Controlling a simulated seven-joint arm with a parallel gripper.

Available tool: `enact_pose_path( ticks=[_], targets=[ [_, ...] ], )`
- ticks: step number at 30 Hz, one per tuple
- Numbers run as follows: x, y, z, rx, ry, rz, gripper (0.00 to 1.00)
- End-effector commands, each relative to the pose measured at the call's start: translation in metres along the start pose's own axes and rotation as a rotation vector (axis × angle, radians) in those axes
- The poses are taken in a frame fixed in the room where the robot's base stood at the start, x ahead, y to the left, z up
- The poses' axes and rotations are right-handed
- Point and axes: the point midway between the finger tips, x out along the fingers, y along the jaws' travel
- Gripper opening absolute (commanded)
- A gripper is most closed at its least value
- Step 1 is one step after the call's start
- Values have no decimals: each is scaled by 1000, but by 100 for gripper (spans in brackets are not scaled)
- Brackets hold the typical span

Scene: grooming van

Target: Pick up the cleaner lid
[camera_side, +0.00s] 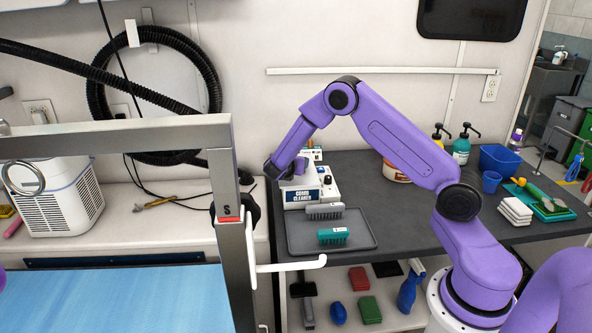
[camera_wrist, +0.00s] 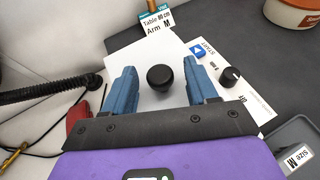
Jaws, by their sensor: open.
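The comb cleaner (camera_side: 325,192) is a white box with a blue label, standing at the left end of the dark counter. My gripper (camera_side: 284,172) is over its left part in the side view. In the wrist view the white lid (camera_wrist: 145,55) has a round black knob (camera_wrist: 159,77). My gripper (camera_wrist: 160,66) is open, with one blue finger on each side of the knob and a gap on both sides. Whether the fingertips are level with the knob is hard to tell. In the side view my gripper mostly hides the lid.
A grey tray (camera_side: 360,240) with a grey brush (camera_side: 325,211) and a teal brush (camera_side: 333,236) lies in front of the cleaner. A black dial (camera_wrist: 230,76) and a blue start button (camera_wrist: 197,51) are right of the lid. A tub (camera_side: 396,174) stands behind.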

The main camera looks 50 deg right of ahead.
Motion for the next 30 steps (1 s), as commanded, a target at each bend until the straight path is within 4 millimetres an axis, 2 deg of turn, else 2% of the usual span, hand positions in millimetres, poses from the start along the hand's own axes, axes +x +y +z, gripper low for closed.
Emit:
enact_pose_path(
  ticks=[4, 11, 12, 17, 30],
  targets=[
    [12, 0, 0, 1, 0, -1, 57],
    [13, 0, 0, 0, 0, 0, 57],
    [13, 0, 0, 0, 0, 0, 51],
    [13, 0, 0, 0, 0, 0, 0],
    [11, 1, 5, 1, -1, 1, 0]
  ],
)
